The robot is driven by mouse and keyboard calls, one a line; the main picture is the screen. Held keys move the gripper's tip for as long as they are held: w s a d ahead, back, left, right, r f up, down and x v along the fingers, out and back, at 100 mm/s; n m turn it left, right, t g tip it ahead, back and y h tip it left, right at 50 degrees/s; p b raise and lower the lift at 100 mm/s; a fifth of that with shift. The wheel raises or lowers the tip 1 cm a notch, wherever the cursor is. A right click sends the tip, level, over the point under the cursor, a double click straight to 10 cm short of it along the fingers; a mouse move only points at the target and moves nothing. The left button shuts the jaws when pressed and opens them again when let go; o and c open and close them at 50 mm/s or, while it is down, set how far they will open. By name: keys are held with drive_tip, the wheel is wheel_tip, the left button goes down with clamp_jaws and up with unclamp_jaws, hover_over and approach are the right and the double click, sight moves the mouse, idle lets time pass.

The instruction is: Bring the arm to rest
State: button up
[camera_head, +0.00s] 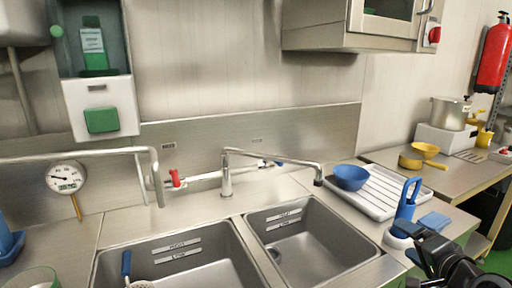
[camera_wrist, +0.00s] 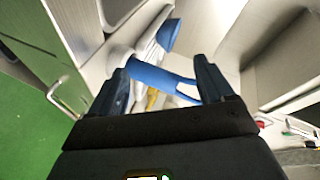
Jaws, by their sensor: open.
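My gripper (camera_head: 418,246) is at the lower right of the head view, dark and partly cut off by the frame edge. In the wrist view its two dark fingers (camera_wrist: 162,88) stand apart, open. A blue handled tool (camera_head: 406,203) stands upright in a white round base (camera_head: 397,240) by the sink's right end, just beyond the gripper. Its blue handle (camera_wrist: 160,78) shows in the wrist view across the gap between the fingers. The fingers do not appear closed on it; the exact distance is unclear.
Two steel sink basins (camera_head: 312,240) lie left of the gripper, under a swivel tap (camera_head: 226,175). A white drainboard (camera_head: 378,196) with a blue bowl (camera_head: 350,177) stands beyond. A blue cloth or block (camera_head: 435,220) lies near the gripper. A side table (camera_head: 458,176) holds a pot and yellow pans.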

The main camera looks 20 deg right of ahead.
drive_tip(key=s+a+f+n, duration=0.4)
drive_tip(key=s+a, duration=0.4)
drive_tip(key=a, duration=0.1)
drive_tip(key=s+a+f+n, duration=0.3)
drive_tip(key=s+a+f, duration=0.2)
drive_tip(key=s+a, duration=0.4)
drive_tip(key=s+a+r+n+y, duration=0.2)
drive_tip(key=s+a+r+n, duration=0.2)
drive_tip(key=s, duration=0.4)
drive_tip(key=s+a+r+n+y, duration=0.1)
drive_tip(key=s+a+r+n, duration=0.3)
drive_tip(key=s+a, duration=0.2)
drive_tip(key=s, duration=0.2)
drive_tip(key=shift+s+r+n+t+y, duration=0.2)
drive_tip(key=shift+s+n+t+y, duration=0.1)
drive_tip(key=shift+n+y, duration=0.1)
